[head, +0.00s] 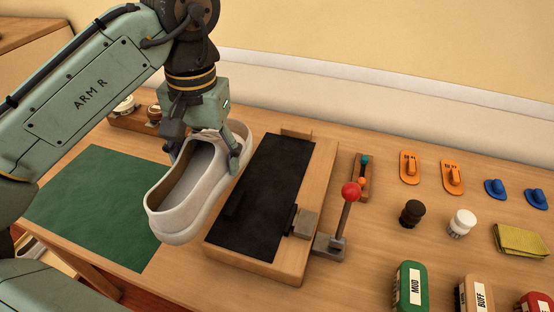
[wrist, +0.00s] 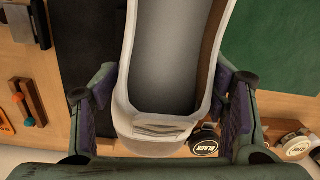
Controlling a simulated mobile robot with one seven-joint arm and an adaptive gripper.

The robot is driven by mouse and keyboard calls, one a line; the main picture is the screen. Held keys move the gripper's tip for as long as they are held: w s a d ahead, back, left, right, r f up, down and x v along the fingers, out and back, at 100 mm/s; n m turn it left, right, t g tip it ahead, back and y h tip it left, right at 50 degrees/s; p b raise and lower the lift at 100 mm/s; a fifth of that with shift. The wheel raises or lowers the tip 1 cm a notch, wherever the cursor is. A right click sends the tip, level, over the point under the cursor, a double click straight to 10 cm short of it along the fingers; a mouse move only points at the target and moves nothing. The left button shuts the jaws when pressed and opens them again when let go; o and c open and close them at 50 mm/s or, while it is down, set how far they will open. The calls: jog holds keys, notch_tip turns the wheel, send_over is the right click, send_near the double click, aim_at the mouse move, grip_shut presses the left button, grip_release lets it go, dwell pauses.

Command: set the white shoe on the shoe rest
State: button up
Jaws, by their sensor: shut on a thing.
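My gripper (head: 204,160) is shut on the heel end of the white shoe (head: 190,215), one finger on each side. The shoe hangs above the table, its opening up and its toe toward the near side. It overlaps the left edge of the black-topped wooden shoe rest (head: 272,190) in the head view. In the wrist view the shoe (wrist: 130,112) fills the middle between the fingers of my gripper (wrist: 170,100), and its toe is out of frame. The rest's dark top (wrist: 90,40) shows to the left there. The gap below the shoe is hard to judge.
A red-knobbed lever and clamp (head: 343,215) stand at the rest's right side. A green mat (head: 100,205) lies left. Round tins (wrist: 204,142) stand at the back left. Orange and blue pieces, small jars, a yellow cloth (head: 520,240) and labelled brushes (head: 410,285) lie right.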

jog(key=w+d, duration=0.1)
jog(key=d, duration=0.3)
jog(key=w+d+p, duration=0.1)
jog(key=d, duration=0.3)
jog(key=w+d+f, duration=0.1)
jog(key=w+d, duration=0.1)
jog(key=d, duration=0.2)
jog(key=shift+p, duration=0.3)
jog(key=shift+f, duration=1.85)
jog(key=c, duration=0.3)
jog(key=o, duration=1.7)
jog(key=shift+f, duration=0.15)
jog(key=shift+o, duration=0.6)
jog(key=shift+d, duration=0.1)
jog(key=shift+w+r, duration=0.1)
jog(key=shift+r, duration=0.2)
notch_tip(320, 180, up, 12)
jog(key=shift+d+f, duration=0.15)
jog(key=shift+d, duration=0.05)
